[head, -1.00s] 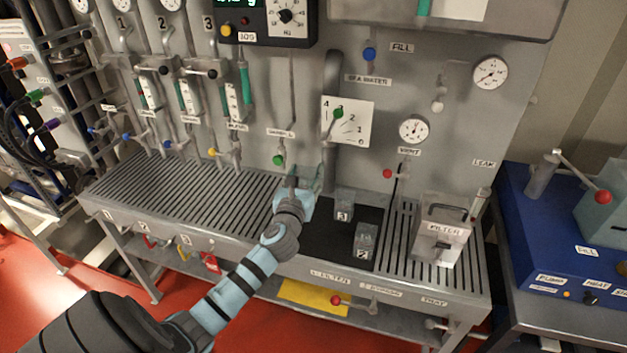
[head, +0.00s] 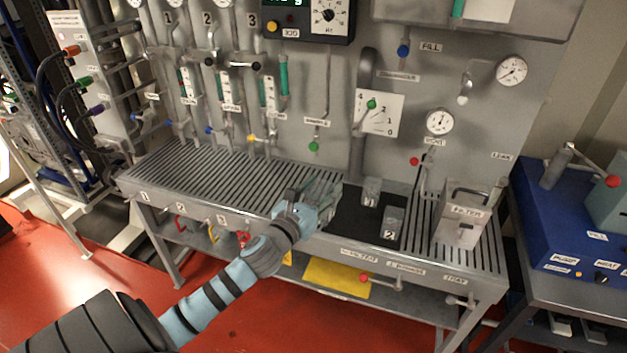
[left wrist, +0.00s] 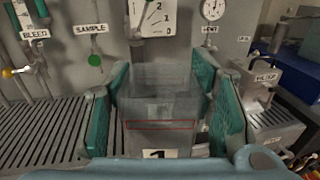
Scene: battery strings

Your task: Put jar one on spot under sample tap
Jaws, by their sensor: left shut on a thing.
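My left gripper (head: 308,203) is shut on jar one, a clear square jar (head: 326,187). In the left wrist view the jar (left wrist: 160,105) stands upright between the teal finger pads (left wrist: 171,118), with a "1" label low on its front and a red line around it. The sample tap (head: 313,147) has a green knob, which also shows in the left wrist view (left wrist: 95,61), to the left of the jar. The jar is over the bench front, right of the tap; whether it touches the bench is unclear. A spot under the tap cannot be made out. My right gripper is not in view.
Two more clear jars (head: 370,190) (head: 392,222) stand on the black mat (head: 347,222) to the right. The filter box (head: 461,215) is further right. The slatted grating (head: 215,178) left of my gripper is clear. Pipes and taps hang above its back.

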